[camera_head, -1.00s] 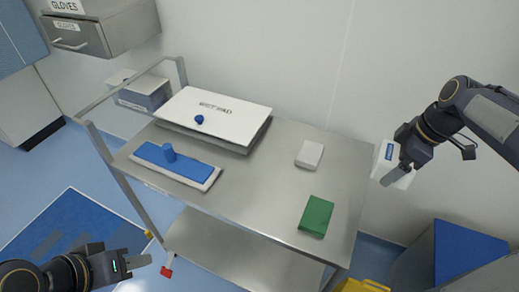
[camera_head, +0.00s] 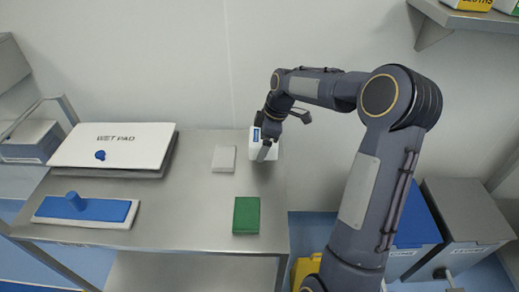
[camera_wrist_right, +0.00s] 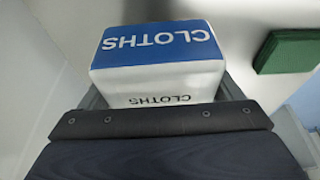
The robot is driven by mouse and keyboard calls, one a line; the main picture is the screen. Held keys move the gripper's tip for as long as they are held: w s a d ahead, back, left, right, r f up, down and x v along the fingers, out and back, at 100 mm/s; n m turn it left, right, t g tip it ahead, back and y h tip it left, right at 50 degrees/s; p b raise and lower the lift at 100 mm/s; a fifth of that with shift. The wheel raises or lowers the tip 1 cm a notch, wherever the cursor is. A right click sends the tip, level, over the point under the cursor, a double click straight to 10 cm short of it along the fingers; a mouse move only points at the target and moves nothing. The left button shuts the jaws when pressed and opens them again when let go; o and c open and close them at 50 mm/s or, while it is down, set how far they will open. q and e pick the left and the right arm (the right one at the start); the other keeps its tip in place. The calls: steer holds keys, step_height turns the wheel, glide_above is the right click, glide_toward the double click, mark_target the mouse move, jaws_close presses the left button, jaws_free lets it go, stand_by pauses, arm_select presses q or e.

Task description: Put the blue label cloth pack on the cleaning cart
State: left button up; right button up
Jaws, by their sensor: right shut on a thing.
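The blue label cloth pack (camera_head: 254,151) is a white block with a blue label. It is at the back right corner of the steel cleaning cart's top (camera_head: 190,205) in the head view; I cannot tell whether it touches the surface. My right gripper (camera_head: 264,150) is shut on it and partly hides it. In the right wrist view the pack (camera_wrist_right: 155,75) fills the space ahead of my right gripper (camera_wrist_right: 160,105), with "CLOTHS" upside down on its blue face. My left gripper is not in view.
A wall shelf (camera_head: 465,20) is at upper right.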

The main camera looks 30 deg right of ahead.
steer(key=shift+w+a+f, duration=0.15)
steer(key=shift+w+f, duration=0.15)
steer(key=shift+f, duration=0.05)
steer(key=f, duration=0.3)
steer(key=shift+w+f, duration=0.2)
steer(key=shift+f, duration=0.05)
